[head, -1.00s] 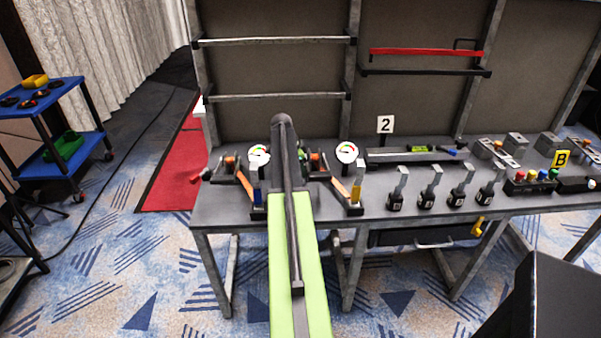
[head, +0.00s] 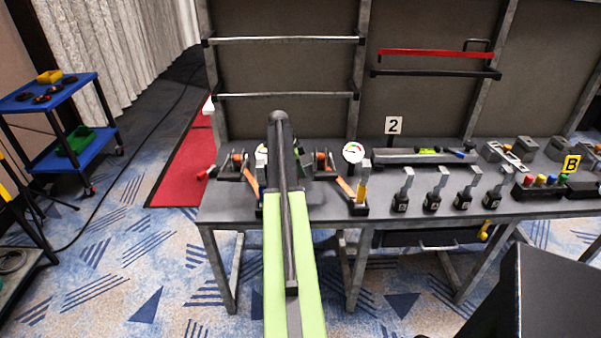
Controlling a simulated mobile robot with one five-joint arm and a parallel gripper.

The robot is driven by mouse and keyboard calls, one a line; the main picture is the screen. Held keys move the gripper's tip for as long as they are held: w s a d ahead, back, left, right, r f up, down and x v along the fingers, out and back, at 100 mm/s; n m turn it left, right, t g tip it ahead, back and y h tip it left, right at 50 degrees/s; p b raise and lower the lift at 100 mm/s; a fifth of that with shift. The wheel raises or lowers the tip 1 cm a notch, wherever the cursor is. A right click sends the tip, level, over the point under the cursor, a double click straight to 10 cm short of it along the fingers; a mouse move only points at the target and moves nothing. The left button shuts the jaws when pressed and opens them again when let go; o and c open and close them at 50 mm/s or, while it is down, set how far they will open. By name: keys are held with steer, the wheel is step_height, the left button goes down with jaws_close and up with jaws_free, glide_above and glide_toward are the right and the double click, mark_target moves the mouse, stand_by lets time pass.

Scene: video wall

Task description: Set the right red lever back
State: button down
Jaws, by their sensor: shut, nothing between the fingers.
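Two similar lever fixtures stand on the grey bench (head: 400,222). The left fixture (head: 240,165) has a red-tipped lever (head: 206,173) pointing out to the left, an orange part and a gauge partly covered by my arm. The right fixture (head: 325,168) has an orange-red part (head: 321,157), an orange strip (head: 345,188) and a white dial gauge (head: 353,153) beside it. The right red lever cannot be made out; my arm covers the left side of that fixture. My green and dark arm reaches over the bench between the fixtures. My gripper is hidden behind it.
Several grey switch levers (head: 433,190) stand on black bases along the front edge. Sign 2 (head: 393,126), a tray (head: 415,156) and coloured buttons (head: 540,182) are to the right. A blue cart (head: 60,90) stands at far left.

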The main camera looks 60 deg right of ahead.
steer(key=shift+w+a+m, duration=0.4)
steer(key=shift+w+a, duration=0.3)
steer(key=shift+w, duration=0.25)
steer(key=shift+s+d, duration=0.2)
steer(key=shift+s, duration=0.2)
steer(key=shift+w+a, duration=0.4)
steer(key=shift+a, duration=0.3)
steer(key=shift+r, duration=0.15)
steer(key=d+p+v, duration=0.1)
steer(key=p+v, duration=0.8)
steer(key=shift+w+d+r, duration=0.25)
steer(key=shift+w+r, duration=0.05)
steer(key=shift+w, duration=0.05)
steer(key=shift+w, duration=0.1)
